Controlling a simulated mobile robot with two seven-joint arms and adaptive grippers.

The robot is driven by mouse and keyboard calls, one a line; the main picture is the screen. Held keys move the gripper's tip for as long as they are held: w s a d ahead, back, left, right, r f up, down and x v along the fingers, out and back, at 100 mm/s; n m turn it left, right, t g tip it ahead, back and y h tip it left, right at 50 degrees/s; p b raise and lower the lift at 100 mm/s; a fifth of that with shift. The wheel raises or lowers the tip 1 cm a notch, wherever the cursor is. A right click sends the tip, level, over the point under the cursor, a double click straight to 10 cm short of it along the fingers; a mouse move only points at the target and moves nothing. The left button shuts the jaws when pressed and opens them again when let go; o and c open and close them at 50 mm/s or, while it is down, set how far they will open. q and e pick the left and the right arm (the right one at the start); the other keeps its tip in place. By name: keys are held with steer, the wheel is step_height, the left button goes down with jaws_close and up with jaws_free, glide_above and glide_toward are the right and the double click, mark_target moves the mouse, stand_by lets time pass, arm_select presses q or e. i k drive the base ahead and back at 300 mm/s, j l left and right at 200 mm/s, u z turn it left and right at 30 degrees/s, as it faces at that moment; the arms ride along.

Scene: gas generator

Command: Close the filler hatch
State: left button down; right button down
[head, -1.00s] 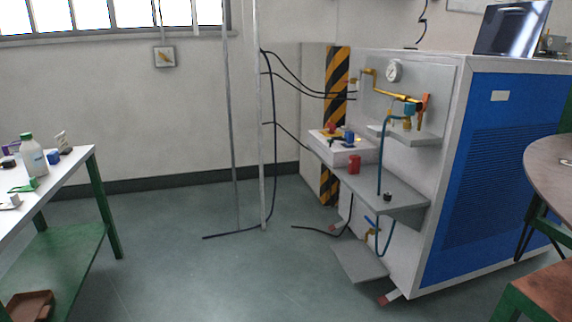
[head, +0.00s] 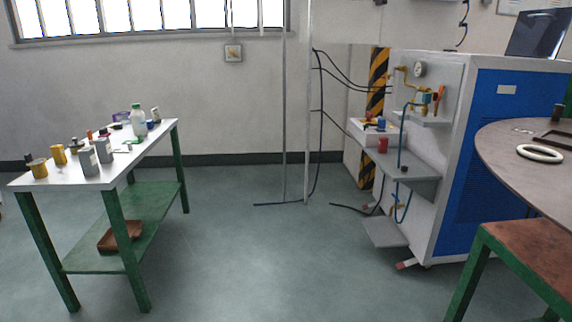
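The gas generator (head: 505,165) stands at the right, a white cabinet with a blue louvred side panel. Its end face carries a round gauge (head: 419,69), yellow brass piping, an orange-red handle (head: 439,93) and blue hoses. A white box-like unit (head: 372,133) with small coloured parts on top sits on its grey shelf (head: 410,166), beside a red cup-like part (head: 383,146). I cannot make out which part is the filler hatch or whether it is open. Neither of my grippers shows.
A white-topped green table (head: 60,181) with several bottles and cans stands at the left; a brown tray (head: 120,237) lies on its lower shelf. The green floor (head: 255,265) between is clear.

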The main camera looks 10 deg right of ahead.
mark_target(541, 33)
steer(key=k+u, duration=0.3)
steer(key=k, duration=0.25)
steer(key=k+j+u, duration=0.1)
steer(key=k+u, duration=0.15)
steer(key=k, duration=0.3)
steer(key=k+u, duration=0.5)
steer(key=k+j+u, duration=0.15)
steer(key=k+u, duration=0.3)
steer(key=k+l+u, duration=0.25)
steer(key=k+u, duration=0.8)
steer(key=k, duration=1.05)
steer(key=k+u, duration=0.3)
steer(key=k, duration=0.25)
steer(key=k+j+u, duration=0.25)
steer(key=k, duration=0.25)
steer(key=k+u, duration=1)
steer(key=k+l+u, duration=0.1)
steer(key=k+u, duration=0.7)
steer(key=k, duration=0.15)
steer(key=k+l, duration=0.15)
steer(key=k, duration=0.4)
steer(key=k+l+z, duration=0.15)
steer(key=k, duration=0.35)
